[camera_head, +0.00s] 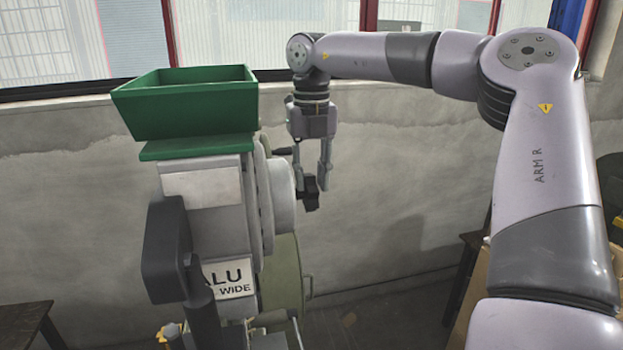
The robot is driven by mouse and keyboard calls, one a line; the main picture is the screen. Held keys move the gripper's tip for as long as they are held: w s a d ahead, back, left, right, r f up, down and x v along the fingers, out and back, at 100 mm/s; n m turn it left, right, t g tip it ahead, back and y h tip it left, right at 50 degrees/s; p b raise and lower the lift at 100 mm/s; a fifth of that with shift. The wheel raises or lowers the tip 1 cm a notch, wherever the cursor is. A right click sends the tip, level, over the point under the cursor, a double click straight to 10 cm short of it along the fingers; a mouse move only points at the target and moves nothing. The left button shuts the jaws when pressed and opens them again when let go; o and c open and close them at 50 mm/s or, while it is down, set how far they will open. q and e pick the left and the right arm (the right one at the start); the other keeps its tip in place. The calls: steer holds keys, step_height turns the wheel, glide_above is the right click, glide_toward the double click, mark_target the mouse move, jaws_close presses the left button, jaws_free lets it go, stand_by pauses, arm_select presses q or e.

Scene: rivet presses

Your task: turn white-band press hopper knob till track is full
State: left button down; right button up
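A grey press (220,225) with a green hopper (195,108) on top stands left of centre. A label (230,279) on its front reads "ALU" and "WIDE". A pale blank plate (203,188) sits above the label. I cannot make out a white band for certain. On the right side a round light-grey housing (283,193) carries a black knob (310,199). My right gripper (314,184) points down at the knob, its fingers on either side. Whether they grip it is unclear. The track and its filling are not visible. My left gripper is not in view.
A dark box-shaped part (166,250) stands in front of the press at left. A concrete wall (400,190) and windows (75,40) lie behind. Dark table corners show at lower left (25,318) and right (466,270).

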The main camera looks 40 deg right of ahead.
steer(key=shift+a+f, duration=0.1)
steer(key=shift+f, duration=0.75)
jaws_close()
